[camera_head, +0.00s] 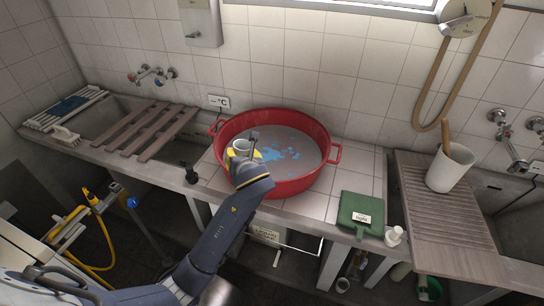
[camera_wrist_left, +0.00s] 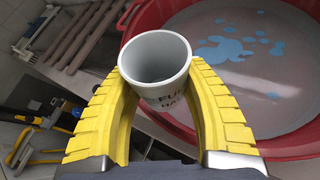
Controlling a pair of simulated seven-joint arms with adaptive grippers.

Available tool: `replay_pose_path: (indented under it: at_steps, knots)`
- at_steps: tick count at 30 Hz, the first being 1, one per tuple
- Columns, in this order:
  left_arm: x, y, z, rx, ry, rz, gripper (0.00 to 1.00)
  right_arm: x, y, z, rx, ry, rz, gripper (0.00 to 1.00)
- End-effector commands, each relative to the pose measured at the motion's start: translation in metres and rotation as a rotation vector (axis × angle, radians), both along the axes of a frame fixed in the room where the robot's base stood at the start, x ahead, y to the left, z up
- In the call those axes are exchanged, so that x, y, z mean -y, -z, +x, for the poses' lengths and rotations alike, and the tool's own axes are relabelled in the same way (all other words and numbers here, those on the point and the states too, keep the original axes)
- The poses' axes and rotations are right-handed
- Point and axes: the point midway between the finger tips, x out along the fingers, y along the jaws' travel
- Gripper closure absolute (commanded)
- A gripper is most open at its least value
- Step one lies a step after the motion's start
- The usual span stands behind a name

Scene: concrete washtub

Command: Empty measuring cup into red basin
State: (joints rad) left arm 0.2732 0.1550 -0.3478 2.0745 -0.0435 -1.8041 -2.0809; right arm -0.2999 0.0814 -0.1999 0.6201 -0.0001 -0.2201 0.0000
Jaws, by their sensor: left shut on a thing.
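The measuring cup (camera_wrist_left: 160,80) is a small pale grey cup with dark lettering on its side. It also shows in the head view (camera_head: 241,146), partly hidden by my gripper. My left gripper (camera_wrist_left: 158,70) has yellow ribbed fingers shut on the cup from both sides. The cup looks about upright, its dark opening turned up; I cannot tell what is inside. In the head view my left gripper (camera_head: 244,154) and the cup appear at the left part of the red basin (camera_head: 322,131). The basin has a greyish inside with bright blue patches (camera_head: 283,154). My right gripper is not in view.
The basin stands on a tiled ledge. A wooden slatted rack (camera_head: 150,130) lies over the sink at left. A green board (camera_head: 361,213), a white bottle (camera_head: 394,236) and a white beaker with a stick (camera_head: 449,170) are at right. A shower hose (camera_head: 455,75) hangs above.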

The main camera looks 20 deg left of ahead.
Motion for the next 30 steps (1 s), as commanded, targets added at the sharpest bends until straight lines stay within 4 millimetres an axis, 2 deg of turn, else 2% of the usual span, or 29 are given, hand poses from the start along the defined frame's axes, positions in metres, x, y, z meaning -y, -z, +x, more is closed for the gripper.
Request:
replay_pose_path:
  at_steps: [15,22,30]
  knots:
    - [0.001,-0.042,0.001,0.002,0.0,0.0,0.85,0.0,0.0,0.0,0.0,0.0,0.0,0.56]
    - [0.0,-0.048,0.0,0.002,0.001,-0.003,0.85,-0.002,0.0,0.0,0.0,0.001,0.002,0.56]
    - [0.0,-0.048,0.0,0.117,0.0,-0.13,0.85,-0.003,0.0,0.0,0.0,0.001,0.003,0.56]
